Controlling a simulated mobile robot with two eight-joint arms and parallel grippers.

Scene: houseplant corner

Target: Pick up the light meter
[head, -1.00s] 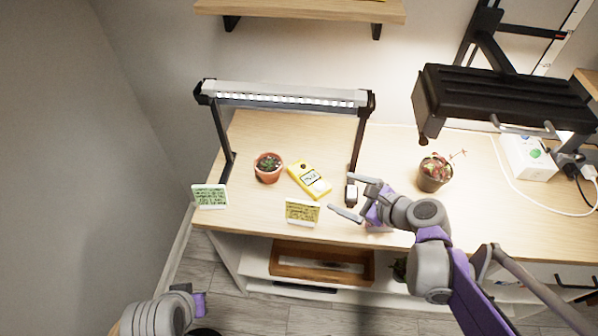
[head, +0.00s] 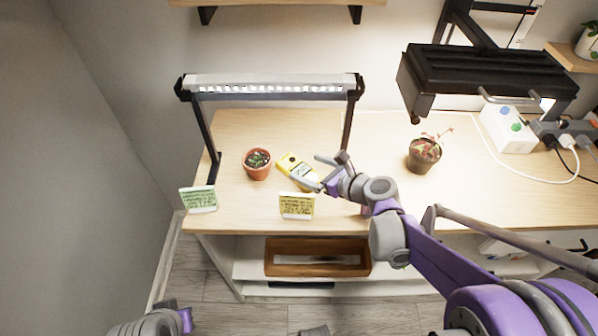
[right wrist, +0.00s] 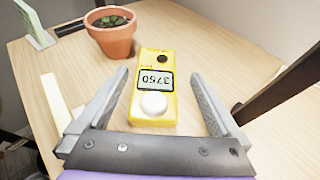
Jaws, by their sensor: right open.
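The yellow light meter (head: 295,170) lies flat on the wooden desk, right of the terracotta pot. In the right wrist view the light meter (right wrist: 155,75) shows its display, a dark button and a white dome. My right gripper (head: 312,172) is open and empty at the meter's right and near end. In the wrist view the right gripper's (right wrist: 163,95) fingers stand apart, one on each side of the meter's near part. Whether they touch it cannot be told. My left gripper (head: 186,320) shows only in part at the bottom left, away from the desk.
A terracotta pot (head: 257,170) stands close left of the meter. A yellow card (head: 297,206) stands in front of it and a green card (head: 198,199) farther left. A lamp frame (head: 270,84) spans above. A dark pot (head: 423,160) stands to the right.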

